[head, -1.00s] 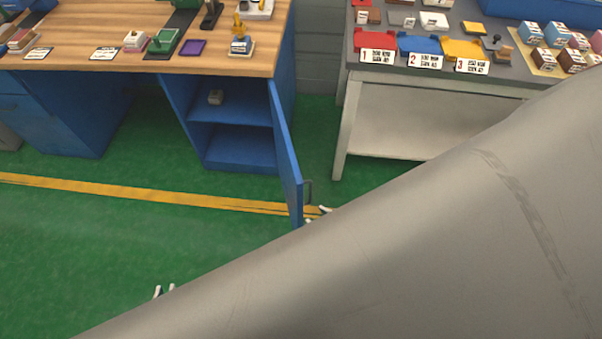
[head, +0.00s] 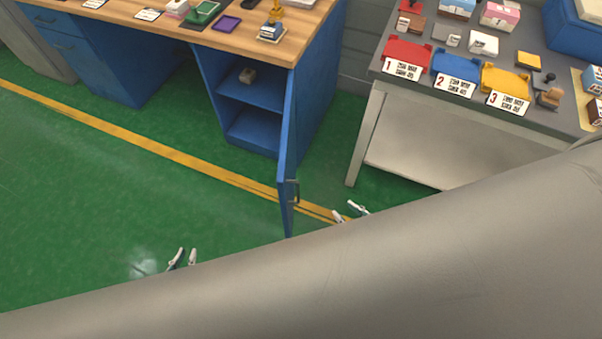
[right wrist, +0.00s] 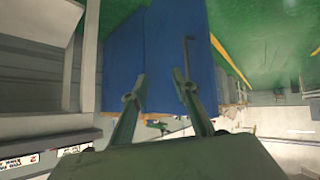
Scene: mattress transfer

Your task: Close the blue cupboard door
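The blue cupboard door (head: 287,165) stands open, swung out from the cupboard under the wooden bench, with a dark handle (head: 296,192) on its right face. The open cupboard (head: 252,140) shows a shelf with a small grey object on it. My right gripper (head: 350,211) is open and empty, to the right of the door near the handle and apart from it. In the right wrist view, its spread fingers (right wrist: 160,88) point toward blue panels, with the handle (right wrist: 187,55) ahead. My left gripper (head: 184,257) is open and empty, left of the door over the floor.
A grey table (head: 420,140) with red, blue and yellow trays stands to the right of the cupboard. Green floor (head: 110,190) with a yellow line is clear at left. My own arm covers the lower part of the head view.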

